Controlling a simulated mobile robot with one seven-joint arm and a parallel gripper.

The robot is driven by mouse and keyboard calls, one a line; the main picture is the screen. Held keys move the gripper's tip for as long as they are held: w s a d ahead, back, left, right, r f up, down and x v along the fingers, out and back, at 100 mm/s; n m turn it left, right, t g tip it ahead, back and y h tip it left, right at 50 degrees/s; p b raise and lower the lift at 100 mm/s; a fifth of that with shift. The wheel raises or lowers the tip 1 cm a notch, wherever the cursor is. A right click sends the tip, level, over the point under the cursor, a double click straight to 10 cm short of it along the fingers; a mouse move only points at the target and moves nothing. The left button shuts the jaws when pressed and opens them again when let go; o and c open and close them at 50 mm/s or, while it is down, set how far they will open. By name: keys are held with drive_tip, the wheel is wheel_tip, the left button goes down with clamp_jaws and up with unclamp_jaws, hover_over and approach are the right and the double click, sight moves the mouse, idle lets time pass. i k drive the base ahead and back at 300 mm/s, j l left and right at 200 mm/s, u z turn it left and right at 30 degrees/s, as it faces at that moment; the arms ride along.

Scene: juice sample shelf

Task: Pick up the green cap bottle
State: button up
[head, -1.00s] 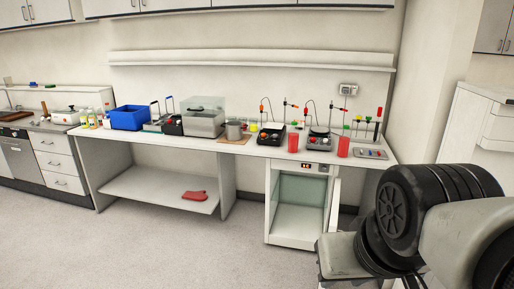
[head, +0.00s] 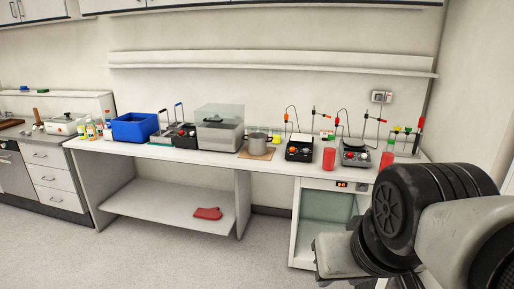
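A small group of bottles (head: 90,130) stands at the left end of the white bench, left of the blue bin. They look yellowish and pale and are far off. One of them seems to have a green cap, but they are too small to be sure. My arm shows at the lower right, well away from the bottles. The fingers of my gripper are not in view, so what they hold cannot be seen.
The white bench (head: 180,152) carries a blue bin (head: 134,128), a clear-lidded grey box (head: 219,135), a pot (head: 257,145), hotplates (head: 299,149) and two red beakers (head: 328,159). A red mitt (head: 207,213) lies on the lower shelf. The floor in front is clear.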

sight(329, 153)
drive_tip(key=i+j, duration=0.4)
drive_tip(key=i, duration=0.15)
drive_tip(key=i+j, duration=0.4)
drive_tip(key=i, duration=0.2)
drive_tip(key=i+l, duration=0.1)
drive_tip(key=i, duration=0.35)
drive_tip(key=i+l, duration=0.15)
drive_tip(key=i, duration=0.25)
drive_tip(key=i+l, duration=0.1)
drive_tip(key=i, duration=0.35)
drive_tip(key=i+l, duration=0.55)
drive_tip(key=l, duration=0.2)
